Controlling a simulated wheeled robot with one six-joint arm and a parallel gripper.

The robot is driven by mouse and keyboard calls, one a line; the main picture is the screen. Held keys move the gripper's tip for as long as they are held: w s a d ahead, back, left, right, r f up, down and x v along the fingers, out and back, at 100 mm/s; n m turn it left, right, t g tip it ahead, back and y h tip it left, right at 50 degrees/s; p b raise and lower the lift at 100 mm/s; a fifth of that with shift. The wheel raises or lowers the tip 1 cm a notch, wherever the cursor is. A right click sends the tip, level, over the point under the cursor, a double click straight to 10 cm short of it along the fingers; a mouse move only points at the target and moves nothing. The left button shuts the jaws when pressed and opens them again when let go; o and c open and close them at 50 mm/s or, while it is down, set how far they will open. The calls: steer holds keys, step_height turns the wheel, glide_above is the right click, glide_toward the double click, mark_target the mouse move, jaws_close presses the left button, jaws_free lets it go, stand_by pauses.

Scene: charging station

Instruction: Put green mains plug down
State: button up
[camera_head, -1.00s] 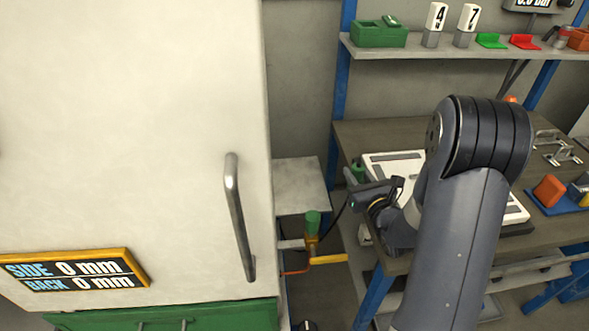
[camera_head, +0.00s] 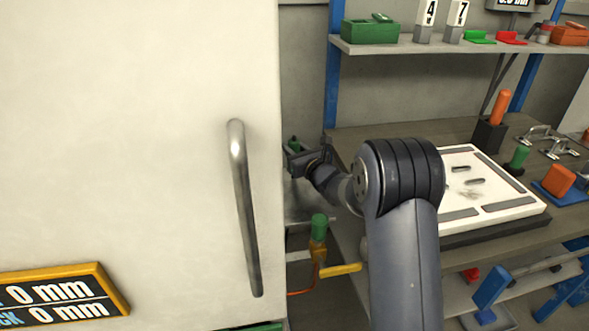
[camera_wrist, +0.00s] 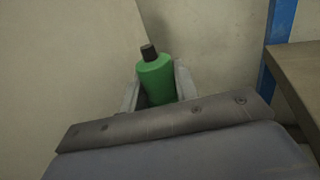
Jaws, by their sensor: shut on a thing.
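The green mains plug (camera_wrist: 155,78) is a green cylinder with a dark tip, held between the jaws of my gripper (camera_wrist: 157,88) in the wrist view. In the head view my gripper (camera_head: 297,155) is beyond the right edge of the white cabinet, and a bit of the green plug (camera_head: 293,144) shows in it. The gripper is above a small grey side shelf (camera_head: 305,205), which my arm and the cabinet partly hide. The plug looks clear of the shelf, though the gap is hard to judge.
The white cabinet (camera_head: 130,120) with its long handle (camera_head: 240,205) fills the left. A green-topped post (camera_head: 319,228) with a yellow lever stands below the gripper. The workbench (camera_head: 400,134) at right holds a white panel (camera_head: 480,190), an orange-handled tool (camera_head: 497,115) and metal brackets.

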steer(key=shift+f, duration=2.5)
steer(key=shift+f, duration=0.15)
steer(key=o, duration=1)
steer(key=shift+s+d, duration=0.1)
steer(key=shift+s, duration=0.05)
steer(key=b+v, duration=0.1)
steer(key=v, duration=1)
steer(key=shift+s+d, duration=0.15)
steer(key=shift+s, duration=0.2)
